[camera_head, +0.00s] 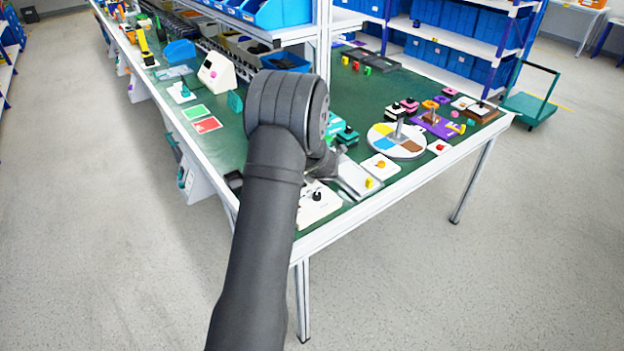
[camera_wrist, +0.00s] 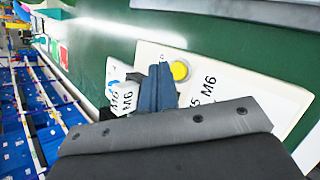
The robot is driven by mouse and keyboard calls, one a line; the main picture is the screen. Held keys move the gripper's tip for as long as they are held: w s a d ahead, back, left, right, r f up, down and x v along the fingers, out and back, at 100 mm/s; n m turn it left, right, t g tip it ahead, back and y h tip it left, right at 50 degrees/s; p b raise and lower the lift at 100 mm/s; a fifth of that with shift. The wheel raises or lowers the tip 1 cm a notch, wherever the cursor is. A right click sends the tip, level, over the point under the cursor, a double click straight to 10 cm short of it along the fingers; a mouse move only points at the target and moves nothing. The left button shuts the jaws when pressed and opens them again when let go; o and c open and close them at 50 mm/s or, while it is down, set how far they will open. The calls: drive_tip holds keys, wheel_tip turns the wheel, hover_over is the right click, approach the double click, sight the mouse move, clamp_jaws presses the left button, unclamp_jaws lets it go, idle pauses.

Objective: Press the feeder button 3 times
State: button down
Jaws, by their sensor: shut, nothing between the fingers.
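The feeder button is most likely the round yellow button (camera_wrist: 180,70) on a white plate (camera_wrist: 225,85) marked "M6" in the wrist view. My gripper (camera_wrist: 163,72) is shut and empty, with its dark blue fingertips just left of the button. I cannot tell whether they touch it. In the head view a yellow button (camera_head: 369,183) shows on a pale plate (camera_head: 355,174) near the table's front edge. My arm hides most of my gripper there.
A white block marked "M6" (camera_wrist: 124,97) stands left of my fingers. A white panel with a black knob (camera_head: 317,195) lies near the front corner.

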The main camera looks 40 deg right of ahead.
drive_tip(key=shift+f, duration=0.2)
drive_tip(key=shift+f, duration=0.25)
drive_tip(key=shift+f, duration=0.45)
idle(0.9)
drive_tip(key=shift+r, duration=0.85)
drive_tip(key=shift+r, duration=2.55)
drive_tip(key=shift+f, duration=0.15)
